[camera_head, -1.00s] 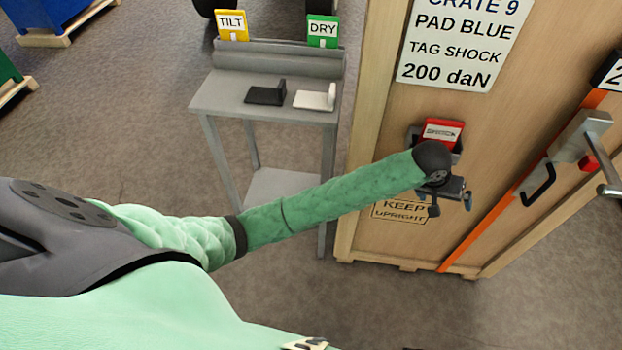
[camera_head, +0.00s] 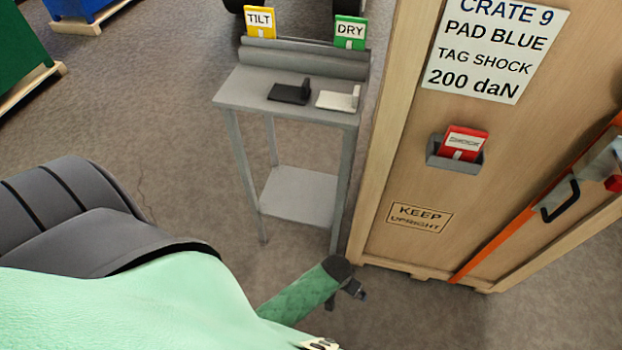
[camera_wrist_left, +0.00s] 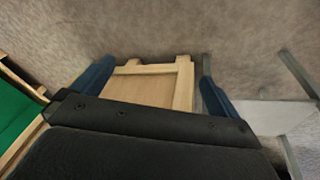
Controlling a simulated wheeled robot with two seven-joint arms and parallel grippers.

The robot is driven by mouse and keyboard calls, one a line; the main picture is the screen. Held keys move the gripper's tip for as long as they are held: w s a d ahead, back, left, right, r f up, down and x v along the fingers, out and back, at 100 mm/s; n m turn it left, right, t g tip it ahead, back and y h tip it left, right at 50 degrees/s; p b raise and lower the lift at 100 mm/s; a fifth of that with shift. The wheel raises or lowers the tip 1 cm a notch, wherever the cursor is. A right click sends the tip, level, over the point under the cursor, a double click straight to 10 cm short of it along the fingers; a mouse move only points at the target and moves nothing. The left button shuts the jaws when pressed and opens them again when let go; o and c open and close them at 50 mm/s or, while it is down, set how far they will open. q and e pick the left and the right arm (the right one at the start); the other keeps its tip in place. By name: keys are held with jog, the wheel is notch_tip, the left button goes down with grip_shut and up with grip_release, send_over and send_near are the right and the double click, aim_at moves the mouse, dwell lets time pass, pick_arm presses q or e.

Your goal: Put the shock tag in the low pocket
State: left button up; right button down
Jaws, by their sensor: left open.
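The red shock tag (camera_head: 464,143) sits upright in the grey low pocket (camera_head: 455,158) on the front of the wooden crate. Its lower part is hidden by the pocket's front wall. My left gripper (camera_head: 358,292) is low in front of the crate, below and left of the pocket and apart from it. In the left wrist view its two blue fingers (camera_wrist_left: 150,87) stand wide apart with nothing between them. My right gripper is not in view.
A grey stand (camera_head: 240,90) left of the crate (camera_head: 400,150) holds a yellow TILT tag (camera_head: 260,22), a green DRY tag (camera_head: 350,32), a black bracket (camera_head: 289,94) and a white bracket (camera_head: 337,101). A black handle (camera_head: 560,200) is on the crate's right.

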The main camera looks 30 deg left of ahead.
pick_arm(q)
jog(key=s+a+f, duration=0.3)
jog(key=s, duration=0.3)
jog(key=s+a+f+g+y, duration=0.1)
jog(key=s+a+f, duration=0.2)
jog(key=s, duration=0.2)
jog(key=shift+s+a+f+m, duration=0.15)
jog(key=shift+s+a+m, duration=0.05)
jog(key=shift+s+m, duration=0.2)
dwell(0.3)
